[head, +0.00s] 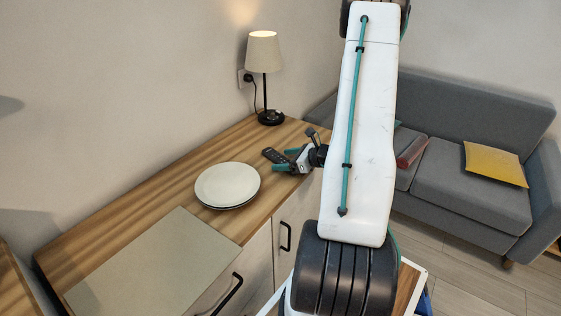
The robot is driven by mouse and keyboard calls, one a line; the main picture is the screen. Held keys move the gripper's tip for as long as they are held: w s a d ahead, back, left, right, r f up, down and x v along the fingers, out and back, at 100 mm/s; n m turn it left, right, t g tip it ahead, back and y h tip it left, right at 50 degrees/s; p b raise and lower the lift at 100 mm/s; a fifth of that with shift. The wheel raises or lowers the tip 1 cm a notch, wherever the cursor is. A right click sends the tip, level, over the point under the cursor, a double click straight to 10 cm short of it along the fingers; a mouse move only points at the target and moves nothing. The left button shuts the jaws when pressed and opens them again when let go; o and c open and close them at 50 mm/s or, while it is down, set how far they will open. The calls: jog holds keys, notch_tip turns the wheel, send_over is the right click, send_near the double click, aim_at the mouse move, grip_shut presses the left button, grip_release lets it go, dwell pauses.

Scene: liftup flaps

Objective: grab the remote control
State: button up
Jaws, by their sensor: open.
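The remote control (272,155) is a small dark bar with buttons. It lies on the wooden cabinet top, between the plate and the lamp. My gripper (279,160) has teal fingertips and is open, close beside the remote on its right. The fingers point left toward it. From this view I cannot tell whether a finger touches the remote or how high the fingers are above the top. My white arm link hides part of the area right of the gripper.
A white plate (227,184) sits left of the gripper on the cabinet top (170,190). A lit lamp (264,75) stands behind the remote. A grey flat panel (150,265) covers the front left. A grey sofa (455,180) with a yellow cushion (495,164) is at right.

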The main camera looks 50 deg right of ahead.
jog(key=c, duration=1.3)
jog(key=shift+c, duration=0.2)
